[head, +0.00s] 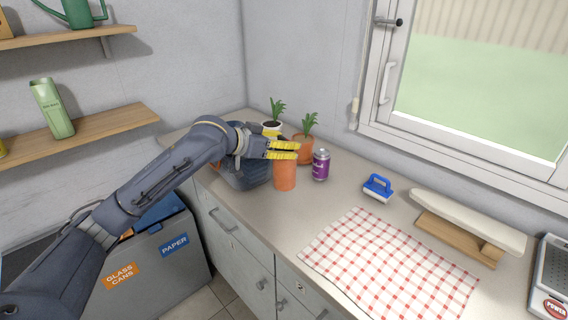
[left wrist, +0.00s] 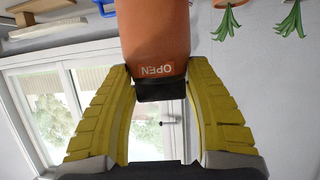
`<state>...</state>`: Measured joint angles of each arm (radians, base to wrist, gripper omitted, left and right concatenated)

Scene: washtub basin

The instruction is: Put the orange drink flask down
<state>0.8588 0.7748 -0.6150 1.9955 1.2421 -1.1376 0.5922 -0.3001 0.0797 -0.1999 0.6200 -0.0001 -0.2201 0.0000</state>
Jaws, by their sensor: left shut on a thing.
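The orange drink flask (head: 285,176) is upright at the counter's front left, below my left gripper (head: 284,150). The yellow fingers are shut on its top end. The left wrist view shows the flask (left wrist: 155,35) upside down in the picture, with an OPEN label and a black cap between the fingertips of my left gripper (left wrist: 158,78). I cannot tell whether its base touches the counter. My right gripper is not in view.
Potted plants (head: 303,148) stand behind, and a grey-blue basin (head: 246,178) is left, partly hidden by my arm. A blue-handled brush (head: 377,188) and a checked cloth (head: 390,265) lie farther right. Bare counter (head: 300,215) shows in front.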

